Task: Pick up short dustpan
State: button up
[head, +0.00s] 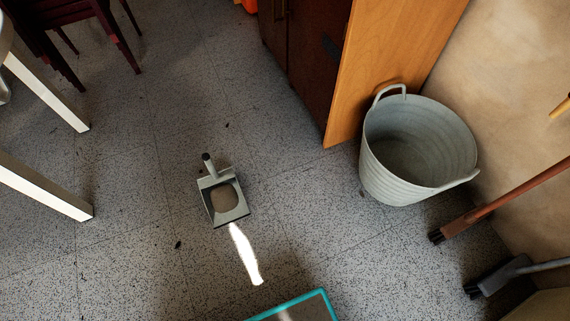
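The short dustpan (208,187) lies on the speckled grey floor (130,255), a little left of the middle in the head view. It is grey, with a pale patch inside the pan. Its short dark-tipped handle points toward the top of the picture, away from the strip of light on the floor. Nothing touches it. My gripper does not show in this view.
A grey bucket (417,185) stands at right, beside a wooden cabinet (385,75). Two brushes or brooms (478,215) lean at the right edge. A teal-rimmed object (319,297) is at the bottom. White legs and dark red chairs (102,25) stand at left. The floor around the dustpan is clear.

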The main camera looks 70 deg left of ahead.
aim_at(224, 201)
jog(key=u, duration=1.15)
jog(key=k, duration=0.4)
jog(key=u, duration=0.25)
jog(key=i, duration=0.8)
jog(key=u, duration=0.65)
